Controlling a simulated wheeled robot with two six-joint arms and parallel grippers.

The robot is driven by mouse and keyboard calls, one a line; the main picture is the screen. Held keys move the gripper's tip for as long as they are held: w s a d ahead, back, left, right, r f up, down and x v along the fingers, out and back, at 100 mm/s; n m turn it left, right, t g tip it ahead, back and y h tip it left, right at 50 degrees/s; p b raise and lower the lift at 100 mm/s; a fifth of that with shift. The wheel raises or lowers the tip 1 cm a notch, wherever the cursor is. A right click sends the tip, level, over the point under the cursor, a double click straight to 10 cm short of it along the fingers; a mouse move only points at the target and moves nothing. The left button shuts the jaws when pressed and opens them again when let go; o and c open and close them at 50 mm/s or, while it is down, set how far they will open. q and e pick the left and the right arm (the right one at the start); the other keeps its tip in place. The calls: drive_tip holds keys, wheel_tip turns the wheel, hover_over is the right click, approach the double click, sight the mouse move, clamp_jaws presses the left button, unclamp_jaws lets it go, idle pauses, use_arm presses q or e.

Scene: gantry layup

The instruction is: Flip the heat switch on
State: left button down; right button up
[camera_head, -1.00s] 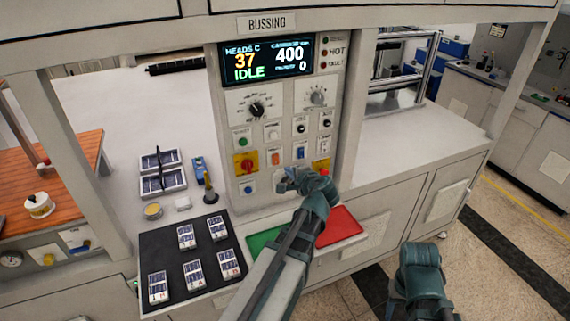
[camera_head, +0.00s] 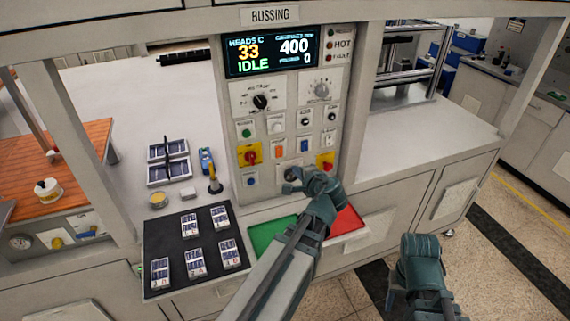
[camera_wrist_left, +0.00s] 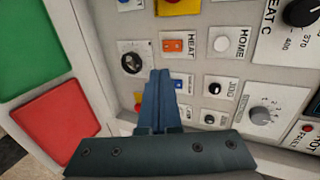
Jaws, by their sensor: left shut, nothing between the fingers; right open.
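The heat switch is a small orange rocker on a white plate on the grey control panel. In the head view the heat switch (camera_head: 278,147) is just above my left gripper (camera_head: 290,181). In the left wrist view the HEAT label and orange rocker (camera_wrist_left: 174,46) are beyond my left fingertips (camera_wrist_left: 160,74). My left gripper is shut and empty, its fingers pointing at the panel below the rocker. I see a gap in the picture but cannot judge depth. The rocker's position is unclear. My right gripper (camera_head: 393,298) is low at the right, away from the panel, mostly hidden by its wrist.
The panel display (camera_head: 270,52) reads heads 33 and IDLE. A white HOME button (camera_wrist_left: 221,43), a JOG knob (camera_wrist_left: 213,86) and a black dial knob (camera_wrist_left: 131,61) surround the fingers. A green tray (camera_head: 272,238) and a red tray (camera_head: 347,221) lie below. Solar cells sit on a black mat (camera_head: 165,238).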

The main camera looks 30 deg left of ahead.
use_arm(q)
drive_tip(key=b, duration=0.4)
approach(280, 157)
drive_tip(key=x, duration=0.5)
drive_tip(key=shift+b+x, duration=0.3)
drive_tip(key=shift+x, duration=0.45)
use_arm(e)
drive_tip(key=shift+w+f, duration=0.15)
drive_tip(key=shift+f, duration=1.1)
drive_tip(key=shift+w+f, duration=0.15)
drive_tip(key=shift+f, duration=1.05)
use_arm(q)
drive_tip(key=shift+s+a+r, duration=0.1)
drive_tip(key=shift+w+a, duration=0.15)
drive_tip(key=shift+w, duration=0.05)
use_arm(e)
drive_tip(key=shift+d+f, duration=0.1)
drive_tip(key=shift+f, duration=0.05)
